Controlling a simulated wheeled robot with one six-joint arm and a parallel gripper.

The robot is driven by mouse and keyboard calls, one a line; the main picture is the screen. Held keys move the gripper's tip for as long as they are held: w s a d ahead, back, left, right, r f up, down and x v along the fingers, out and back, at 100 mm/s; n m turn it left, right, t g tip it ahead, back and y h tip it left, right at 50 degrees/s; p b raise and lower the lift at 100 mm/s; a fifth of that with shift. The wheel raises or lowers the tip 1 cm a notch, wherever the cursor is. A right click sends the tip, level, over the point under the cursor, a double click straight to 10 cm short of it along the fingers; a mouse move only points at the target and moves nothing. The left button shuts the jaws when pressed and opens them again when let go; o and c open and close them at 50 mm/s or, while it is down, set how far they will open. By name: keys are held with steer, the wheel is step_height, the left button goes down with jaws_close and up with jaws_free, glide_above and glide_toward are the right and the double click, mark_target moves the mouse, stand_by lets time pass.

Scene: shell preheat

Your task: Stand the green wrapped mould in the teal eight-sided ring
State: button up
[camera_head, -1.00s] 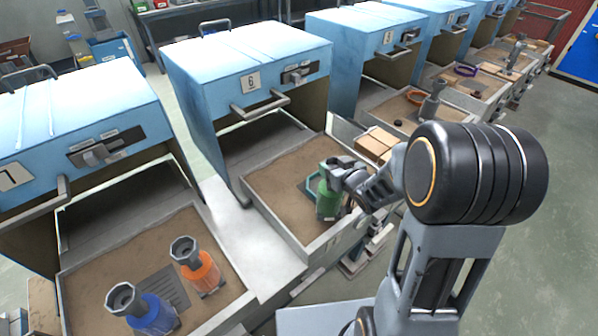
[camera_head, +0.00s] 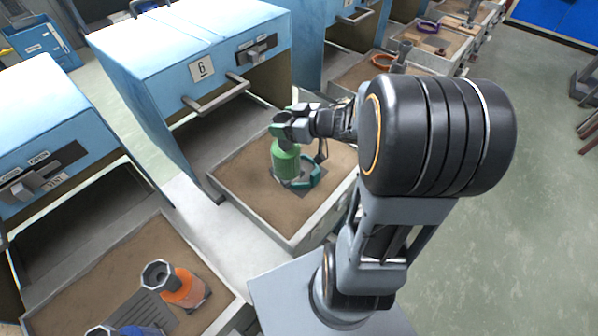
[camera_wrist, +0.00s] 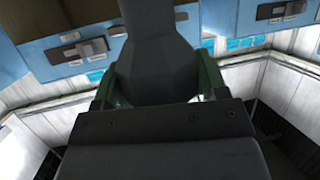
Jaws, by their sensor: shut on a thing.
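The green wrapped mould (camera_head: 286,161) is upright in my gripper (camera_head: 290,127), over the sand bed of the open drawer marked 6. My gripper is shut on its grey upper part, which fills the middle of the wrist view (camera_wrist: 158,65) between the two green fingers. The teal eight-sided ring (camera_head: 311,177) lies just right of the mould's lower end in the head view. The mould hides part of the ring. I cannot tell whether the mould's base is clear of the ring or touching it.
The sandy drawer (camera_head: 240,195) has a raised metal rim. Another drawer at lower left holds an orange mould (camera_head: 180,289) and a blue mould (camera_head: 125,330). The blue oven (camera_head: 190,45) stands behind the ring's drawer. Open floor lies at right.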

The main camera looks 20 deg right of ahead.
steer(key=s+d+r+n+g+y, duration=0.1)
steer(key=s+n+y, duration=0.1)
steer(key=s, duration=0.2)
steer(key=w+d+f, duration=0.3)
steer(key=w+f, duration=0.2)
steer(key=f, duration=0.1)
steer(key=w+d+f, duration=0.3)
steer(key=w+f, duration=0.3)
steer(key=f, duration=0.1)
steer(key=shift+w+d+g+p, duration=0.25)
steer(key=shift+d+g+p, duration=0.05)
steer(key=shift+d+p, duration=0.1)
steer(key=shift+f, duration=0.15)
steer(key=shift+f, duration=0.15)
steer(key=o, duration=1.6)
steer(key=shift+a+f, duration=0.1)
